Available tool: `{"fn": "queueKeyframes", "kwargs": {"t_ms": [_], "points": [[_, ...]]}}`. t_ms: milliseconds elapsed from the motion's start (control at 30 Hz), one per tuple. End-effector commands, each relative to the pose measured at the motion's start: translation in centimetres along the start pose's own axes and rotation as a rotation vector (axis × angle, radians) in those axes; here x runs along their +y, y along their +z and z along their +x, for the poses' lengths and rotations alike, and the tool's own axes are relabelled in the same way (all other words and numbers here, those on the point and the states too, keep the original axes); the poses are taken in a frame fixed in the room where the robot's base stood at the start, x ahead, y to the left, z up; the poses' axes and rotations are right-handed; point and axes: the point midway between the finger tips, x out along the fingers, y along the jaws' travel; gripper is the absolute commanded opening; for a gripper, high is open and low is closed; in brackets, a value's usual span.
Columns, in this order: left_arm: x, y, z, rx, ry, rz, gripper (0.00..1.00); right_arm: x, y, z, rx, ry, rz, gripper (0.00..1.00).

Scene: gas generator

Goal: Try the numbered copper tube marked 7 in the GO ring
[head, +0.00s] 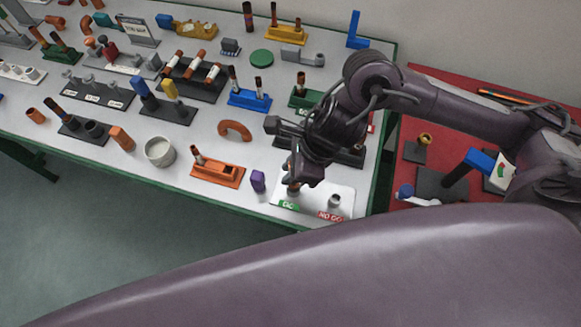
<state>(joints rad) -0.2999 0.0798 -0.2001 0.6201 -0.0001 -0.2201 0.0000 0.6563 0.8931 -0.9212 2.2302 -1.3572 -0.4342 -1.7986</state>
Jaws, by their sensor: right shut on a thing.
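A white gauge plate (313,202) lies at the table's front right corner. It bears a green GO label (288,205) and a red NO GO label (329,216). The NO GO ring (334,201) stands clear at the right of the plate. My right gripper (295,181) points down over the GO side and is shut on a copper tube (294,188). The gripper hides most of the tube and the GO ring, so I cannot tell how far the tube is in the ring. No number can be read on it. My left gripper is not in view.
A purple block (258,181) and an orange holder (217,173) stand left of the plate. A dark rack (344,155) is behind my gripper, and a blue stand (249,99) with tubes is farther back. A red table (413,176) adjoins at right.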

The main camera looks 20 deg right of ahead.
Motion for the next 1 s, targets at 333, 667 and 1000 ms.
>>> {"fn": "queueKeyframes", "kwargs": {"t_ms": [333,667,1000], "points": [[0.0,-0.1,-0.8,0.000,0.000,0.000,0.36,0.0,0.5,-1.1,-0.001,-0.002,0.000,0.03],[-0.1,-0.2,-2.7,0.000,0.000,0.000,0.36,0.0,1.6,-3.8,-0.001,-0.001,0.000,0.03],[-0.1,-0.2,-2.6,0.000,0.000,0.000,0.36,0.1,1.6,-3.6,0.000,-0.005,0.009,0.03]]}}
